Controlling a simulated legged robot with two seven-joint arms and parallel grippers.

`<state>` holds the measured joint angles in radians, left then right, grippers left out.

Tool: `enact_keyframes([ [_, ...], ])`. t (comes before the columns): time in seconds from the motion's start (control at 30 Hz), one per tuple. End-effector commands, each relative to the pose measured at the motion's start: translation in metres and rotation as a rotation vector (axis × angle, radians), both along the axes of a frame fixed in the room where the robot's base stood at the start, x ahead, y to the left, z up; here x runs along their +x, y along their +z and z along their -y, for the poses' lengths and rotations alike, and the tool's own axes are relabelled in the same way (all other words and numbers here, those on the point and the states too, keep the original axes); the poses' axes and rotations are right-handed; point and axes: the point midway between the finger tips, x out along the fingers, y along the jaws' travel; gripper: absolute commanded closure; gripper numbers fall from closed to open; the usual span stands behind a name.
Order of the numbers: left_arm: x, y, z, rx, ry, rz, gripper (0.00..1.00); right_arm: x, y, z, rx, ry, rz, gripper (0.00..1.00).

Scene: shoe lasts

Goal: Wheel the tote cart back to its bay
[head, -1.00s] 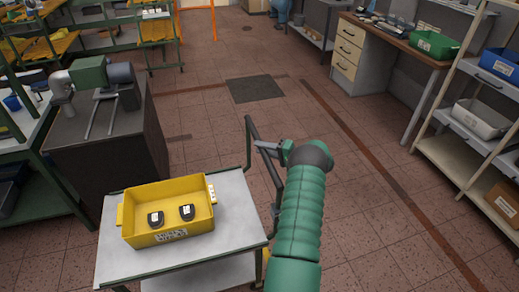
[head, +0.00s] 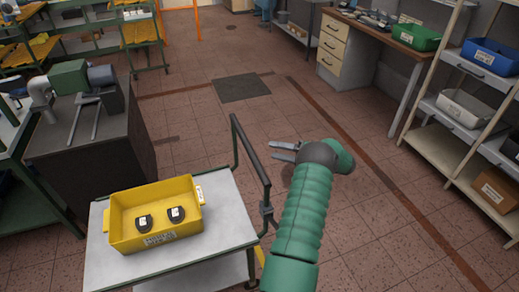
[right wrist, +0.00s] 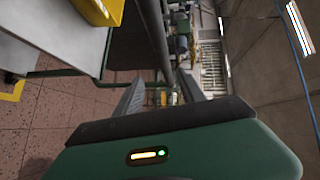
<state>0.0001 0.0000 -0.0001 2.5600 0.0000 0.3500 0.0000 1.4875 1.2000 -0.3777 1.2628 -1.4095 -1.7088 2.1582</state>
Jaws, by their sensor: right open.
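The tote cart (head: 215,235) has a grey top and a dark tubular push handle (head: 251,151) on its right side. A yellow tote (head: 125,228) with two dark objects inside sits on it. My right gripper (head: 272,151) is open and empty, just right of the handle, its fingers pointing toward it with a small gap. In the right wrist view the open fingers (right wrist: 160,90) show, with the dark handle bar (right wrist: 153,35) ahead between them and the yellow tote (right wrist: 98,10) at the upper left. My left gripper is not in view. I cannot tell which floor area is the bay.
A dark machine bench (head: 90,145) stands close left of the cart. Shelving (head: 450,140) and a desk with drawers (head: 340,58) stand at the right. A dark floor patch (head: 242,88) lies beyond the cart, amid open tiled floor.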

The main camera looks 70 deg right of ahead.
Motion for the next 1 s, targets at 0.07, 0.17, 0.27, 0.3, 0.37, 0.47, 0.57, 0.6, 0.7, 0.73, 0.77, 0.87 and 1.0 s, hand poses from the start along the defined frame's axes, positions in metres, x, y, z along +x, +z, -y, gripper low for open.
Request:
enact_keyframes([
  [0.07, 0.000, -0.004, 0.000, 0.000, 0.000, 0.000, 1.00, -0.022, 0.000, 0.000, 0.000, -0.003, -0.002, 0.53],
  [0.17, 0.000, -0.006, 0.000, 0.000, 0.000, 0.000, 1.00, -0.043, 0.003, -0.002, 0.002, -0.003, -0.001, 0.53],
  [0.27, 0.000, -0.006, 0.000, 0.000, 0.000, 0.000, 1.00, -0.056, 0.006, -0.004, 0.001, -0.001, -0.002, 0.53],
  [0.3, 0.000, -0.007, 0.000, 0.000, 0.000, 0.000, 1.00, -0.059, 0.007, -0.004, 0.001, -0.002, -0.002, 0.53],
  [0.37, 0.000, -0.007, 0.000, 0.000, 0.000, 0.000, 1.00, -0.062, 0.007, -0.005, 0.001, -0.001, -0.001, 0.53],
  [0.47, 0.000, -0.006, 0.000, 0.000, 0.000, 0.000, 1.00, -0.062, 0.008, -0.005, 0.001, -0.001, -0.001, 0.53],
  [0.57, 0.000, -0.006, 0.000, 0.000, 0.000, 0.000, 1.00, -0.062, 0.008, -0.004, 0.001, -0.001, -0.001, 0.53],
  [0.6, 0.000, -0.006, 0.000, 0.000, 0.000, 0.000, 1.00, -0.062, 0.007, -0.004, 0.002, -0.001, -0.001, 0.53],
  [0.7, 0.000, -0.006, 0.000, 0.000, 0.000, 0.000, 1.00, -0.062, 0.007, -0.004, 0.002, -0.001, -0.001, 0.53],
  [0.73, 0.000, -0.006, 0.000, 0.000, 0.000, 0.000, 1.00, -0.062, 0.007, -0.004, 0.002, -0.001, -0.001, 0.53],
  [0.77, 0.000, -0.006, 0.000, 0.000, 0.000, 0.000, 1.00, -0.062, 0.007, -0.004, 0.002, -0.001, -0.001, 0.53],
  [0.87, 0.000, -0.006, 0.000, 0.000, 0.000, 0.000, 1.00, -0.050, 0.012, 0.000, -0.031, -0.008, -0.003, 0.53],
  [1.0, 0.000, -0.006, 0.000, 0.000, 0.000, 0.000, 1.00, 0.025, 0.039, 0.021, -0.239, -0.075, -0.029, 0.53],
])
